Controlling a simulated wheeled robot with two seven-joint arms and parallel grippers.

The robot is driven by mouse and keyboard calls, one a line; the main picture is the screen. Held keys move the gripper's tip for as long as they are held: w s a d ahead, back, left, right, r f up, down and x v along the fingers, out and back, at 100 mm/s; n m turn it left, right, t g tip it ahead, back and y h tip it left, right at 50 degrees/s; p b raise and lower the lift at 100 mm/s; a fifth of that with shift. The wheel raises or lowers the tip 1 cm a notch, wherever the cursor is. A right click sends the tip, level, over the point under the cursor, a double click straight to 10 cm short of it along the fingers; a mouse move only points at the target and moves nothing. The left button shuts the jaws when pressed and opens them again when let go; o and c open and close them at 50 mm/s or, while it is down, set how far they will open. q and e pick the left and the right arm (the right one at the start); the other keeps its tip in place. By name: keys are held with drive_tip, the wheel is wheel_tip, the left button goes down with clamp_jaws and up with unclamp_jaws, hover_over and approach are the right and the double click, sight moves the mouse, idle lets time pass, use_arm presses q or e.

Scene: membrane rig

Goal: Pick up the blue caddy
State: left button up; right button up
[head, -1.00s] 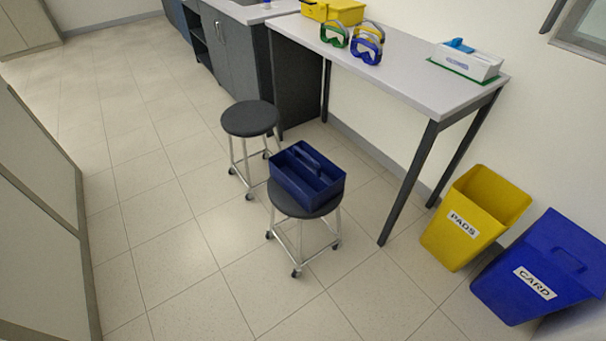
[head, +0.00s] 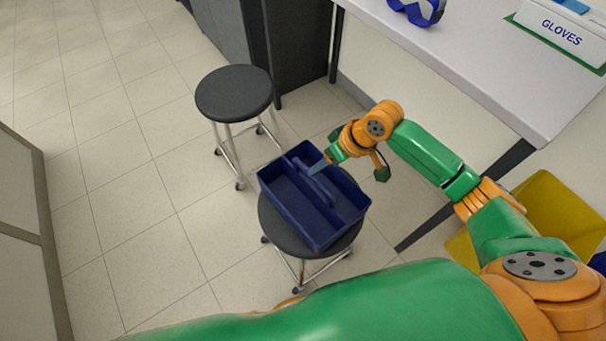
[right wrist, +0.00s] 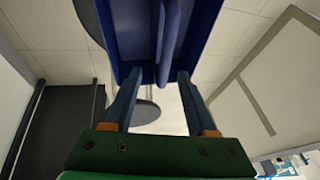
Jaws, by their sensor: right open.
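The blue caddy (head: 345,229) stands upright on a black round stool (head: 273,222) in the head view. It is an open tray with a raised bar handle (head: 322,190) along its middle. My right gripper (head: 318,168) is at the far end of this handle, reaching in from the right. In the right wrist view the caddy (right wrist: 127,40) fills the upper middle, and my right gripper (right wrist: 160,76) is open with one finger on each side of the handle (right wrist: 168,45). I cannot tell whether the fingers touch it. My left gripper is not in view.
A second black stool (head: 235,92) stands behind and left of the caddy. A grey table (head: 470,62) with blue goggles (head: 418,10) and a gloves box (head: 566,33) is at the upper right. A yellow bin (head: 560,215) stands at the right. The floor at left is clear.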

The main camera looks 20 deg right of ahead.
sight(314, 177)
drive_tip(key=f, duration=0.1)
drive_tip(key=a+f, duration=0.1)
drive_tip(key=f, duration=0.1)
drive_tip(key=a+f+b, duration=0.1)
drive_tip(key=f, duration=0.1)
drive_tip(key=shift+a, duration=0.15)
drive_tip(key=shift+w+a+f, duration=0.1)
drive_tip(key=shift+w+f, duration=0.25)
drive_tip(key=shift+f, duration=0.05)
drive_tip(key=shift+s, duration=0.1)
drive_tip(key=shift+f, duration=0.2)
drive_tip(key=shift+c, duration=0.3)
clamp_jaws()
idle(0.9)
